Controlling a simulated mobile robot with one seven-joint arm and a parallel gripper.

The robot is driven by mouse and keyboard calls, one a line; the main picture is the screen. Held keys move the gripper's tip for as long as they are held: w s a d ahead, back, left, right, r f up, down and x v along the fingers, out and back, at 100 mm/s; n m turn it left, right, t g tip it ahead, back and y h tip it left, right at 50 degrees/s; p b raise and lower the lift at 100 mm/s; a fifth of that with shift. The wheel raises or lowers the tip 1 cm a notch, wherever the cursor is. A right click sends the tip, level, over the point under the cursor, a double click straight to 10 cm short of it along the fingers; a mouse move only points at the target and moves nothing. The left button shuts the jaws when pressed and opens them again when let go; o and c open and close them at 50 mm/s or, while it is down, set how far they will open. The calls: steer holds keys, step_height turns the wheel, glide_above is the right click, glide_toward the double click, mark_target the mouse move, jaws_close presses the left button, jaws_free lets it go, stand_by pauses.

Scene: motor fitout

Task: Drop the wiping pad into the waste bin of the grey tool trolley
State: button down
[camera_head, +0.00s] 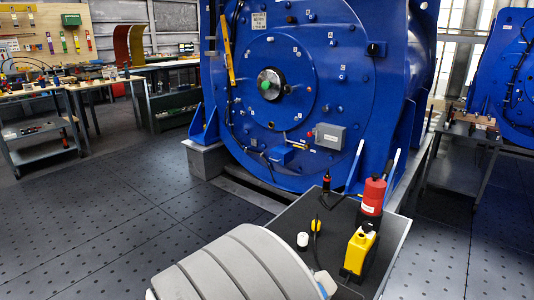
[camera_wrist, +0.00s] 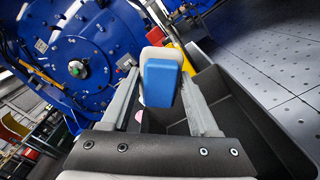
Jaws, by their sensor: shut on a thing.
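In the wrist view the wiping pad, a block with a blue face (camera_wrist: 161,88) and a whitish layer, is clamped between the two grey fingers of my gripper (camera_wrist: 160,76). A dark open bin (camera_wrist: 235,100) lies behind and to the right of the fingers; the pad appears above or beside its near edge, and the exact height cannot be told. In the head view the grey tool trolley (camera_head: 285,222) has a dark top. A small piece of the pad (camera_head: 326,284) shows at the trolley's near edge; my arm hides the rest and the bin.
On the trolley stand a yellow container (camera_head: 359,252), a red can (camera_head: 373,196), a white cap (camera_head: 302,240), a small yellow item (camera_head: 316,225) and a dark red-tipped tool (camera_head: 326,181). A large blue motor (camera_head: 300,90) stands behind. The floor at left is clear.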

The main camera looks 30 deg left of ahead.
steer(key=shift+f, duration=0.8)
steer(key=shift+c, duration=0.3)
jaws_free()
steer(key=s+a+p, duration=0.1)
steer(key=s+p, duration=0.1)
steer(key=s, duration=1.5)
steer(key=shift+s+a+p, duration=0.15)
steer(key=shift+a+p, duration=0.05)
steer(key=shift+p, duration=0.2)
